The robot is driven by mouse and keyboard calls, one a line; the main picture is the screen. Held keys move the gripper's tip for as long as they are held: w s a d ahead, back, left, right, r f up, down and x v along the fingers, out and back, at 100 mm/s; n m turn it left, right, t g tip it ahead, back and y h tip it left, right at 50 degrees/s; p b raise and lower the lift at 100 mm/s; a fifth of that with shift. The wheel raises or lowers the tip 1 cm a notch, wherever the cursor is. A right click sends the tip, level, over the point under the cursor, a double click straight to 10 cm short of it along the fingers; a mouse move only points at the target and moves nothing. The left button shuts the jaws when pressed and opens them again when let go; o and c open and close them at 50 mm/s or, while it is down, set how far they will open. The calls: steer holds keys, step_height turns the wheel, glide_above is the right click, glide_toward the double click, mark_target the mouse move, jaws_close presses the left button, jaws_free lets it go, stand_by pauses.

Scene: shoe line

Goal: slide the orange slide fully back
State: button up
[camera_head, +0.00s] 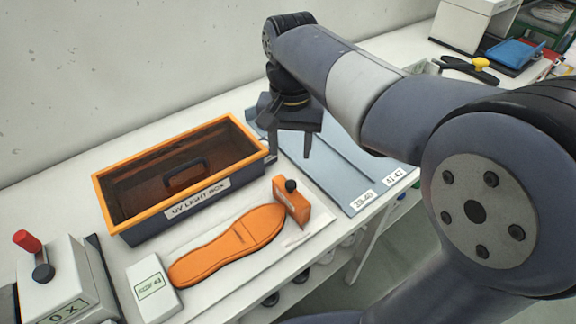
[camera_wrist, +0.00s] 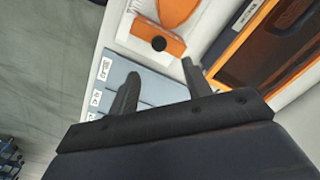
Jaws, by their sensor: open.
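The orange slide (camera_head: 292,203) is a small upright block with a black knob on top. It stands on a pale board at the right end of an orange insole (camera_head: 228,245). In the head view the slide and insole end look very close, and I cannot tell whether they touch. The slide also shows in the wrist view (camera_wrist: 170,45), with the insole (camera_wrist: 176,10) beyond it. My gripper (camera_head: 285,150) is open and empty, above the blue-grey panel behind the slide. In the wrist view its two fingers (camera_wrist: 160,78) are apart, with the slide beyond their tips.
An orange-rimmed UV light box (camera_head: 120,218) with a handled dark lid stands left of my gripper. A white labelled block (camera_head: 153,288) sits at the insole's left end. The blue-grey panel (camera_head: 340,180) bears size labels. A box with a red knob (camera_head: 62,285) is front left.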

mark_target(291, 183)
step_height(291, 183, down, 10)
steer(key=shift+s, duration=0.1)
steer(key=shift+c, duration=0.5)
jaws_close()
